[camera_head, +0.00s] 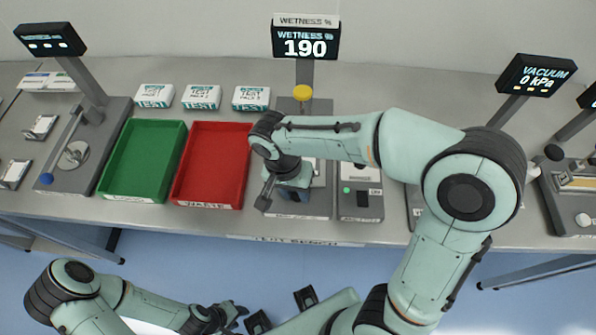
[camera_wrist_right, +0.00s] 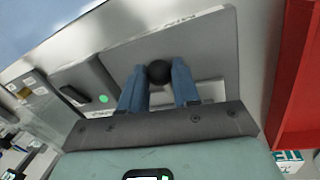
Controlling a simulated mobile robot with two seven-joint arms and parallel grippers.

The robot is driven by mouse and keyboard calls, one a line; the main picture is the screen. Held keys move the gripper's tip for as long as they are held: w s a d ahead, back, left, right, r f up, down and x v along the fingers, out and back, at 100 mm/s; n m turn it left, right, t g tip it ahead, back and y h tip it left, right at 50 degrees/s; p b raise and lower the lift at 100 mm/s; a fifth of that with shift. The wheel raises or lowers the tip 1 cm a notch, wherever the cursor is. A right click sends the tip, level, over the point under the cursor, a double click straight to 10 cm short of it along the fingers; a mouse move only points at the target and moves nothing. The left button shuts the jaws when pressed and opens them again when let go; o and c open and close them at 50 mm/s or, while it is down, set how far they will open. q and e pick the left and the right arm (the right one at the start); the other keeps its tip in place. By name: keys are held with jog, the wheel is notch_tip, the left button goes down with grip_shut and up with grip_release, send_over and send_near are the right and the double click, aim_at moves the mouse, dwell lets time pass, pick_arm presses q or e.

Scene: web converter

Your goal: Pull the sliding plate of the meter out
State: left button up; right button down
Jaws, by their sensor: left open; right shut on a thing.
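My right gripper (camera_head: 293,195) is low over the front of the base. In the right wrist view, its blue fingers (camera_wrist_right: 159,85) are shut on a black ball knob (camera_wrist_right: 159,72), one on each side. My left gripper (camera_head: 235,314) is open and empty, below the bench's front edge.
A red tray (camera_head: 210,205) and a green tray (camera_head: 107,180) lie left of the meter. Several test packs (camera_head: 201,97) stand behind them. A small grey device (camera_head: 360,205) is close on the right. The bench front edge (camera_head: 250,229) is near; open floor lies before it.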

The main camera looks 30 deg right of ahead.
jog(key=s+a, duration=0.1)
jog(key=s, duration=0.2)
jog(key=shift+a+b, duration=0.3)
jog(key=shift+a, duration=0.15)
pick_arm(q)
jog(key=shift+s+f, duration=0.25)
jog(key=shift+f, duration=0.4)
pick_arm(e)
jog(key=c, duration=0.8)
grip_release()
pick_arm(q)
jog(key=r+p, duration=0.1)
jog(key=w+r+p, duration=0.1)
jog(key=shift+w+r, duration=0.25)
jog(key=shift+r, duration=0.1)
pick_arm(e)
jog(key=r, duration=0.4)
jog(key=w+a+r, duration=0.1)
jog(key=r, duration=0.3)
jog(key=a+r, duration=0.1)
jog(key=r, duration=0.4)
jog(key=shift+w+r, duration=0.1)
jog(key=shift+w, duration=0.2)
